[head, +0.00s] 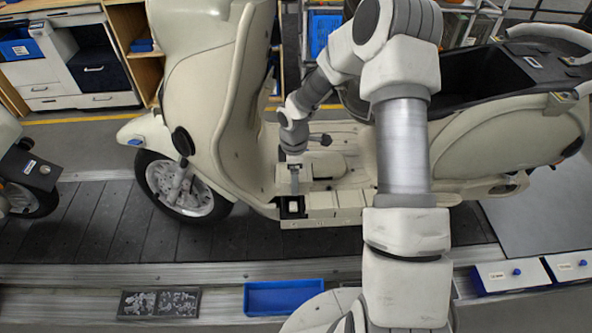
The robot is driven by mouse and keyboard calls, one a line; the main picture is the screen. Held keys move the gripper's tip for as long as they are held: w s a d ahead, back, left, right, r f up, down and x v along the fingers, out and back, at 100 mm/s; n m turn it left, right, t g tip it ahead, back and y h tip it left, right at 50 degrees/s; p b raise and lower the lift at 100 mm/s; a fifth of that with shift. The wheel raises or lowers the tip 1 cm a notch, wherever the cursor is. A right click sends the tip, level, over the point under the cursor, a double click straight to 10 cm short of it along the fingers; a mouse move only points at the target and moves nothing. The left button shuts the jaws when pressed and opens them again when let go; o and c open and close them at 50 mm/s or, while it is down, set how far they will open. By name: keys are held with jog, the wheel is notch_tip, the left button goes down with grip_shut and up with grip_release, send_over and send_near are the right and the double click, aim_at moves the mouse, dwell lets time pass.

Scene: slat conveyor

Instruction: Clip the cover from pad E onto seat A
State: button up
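A cream scooter (222,95) stands side-on on the slat conveyor. A row of cream block-like pieces (321,203) runs along the near edge of its footboard. At the left end of the row is a dark, open recess (292,208). My gripper (294,190) points down just above and behind this recess. Its fingers are small here, and I cannot tell whether they are apart or hold anything. No letters for pad E or seat A are readable, so I cannot tell which piece is the cover or which spot is the seat.
A blue tray (285,298) and a dark tray of small parts (160,303) sit along the near edge. White drawers with blue knobs (512,275) are at right. Part of another scooter (28,175) stands at left. Dark slats (95,225) between the scooters are clear.

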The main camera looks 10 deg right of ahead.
aim_at(293, 205)
jog(key=shift+a+f+b, duration=0.1)
jog(key=shift+f+b, duration=1.4)
jog(key=shift+f, duration=0.5)
jog(key=shift+f, duration=0.15)
jog(key=shift+f+b, duration=2.95)
jog(key=shift+f, duration=0.75)
jog(key=shift+f+b, duration=0.4)
jog(key=shift+f, duration=0.15)
jog(key=o, duration=1.2)
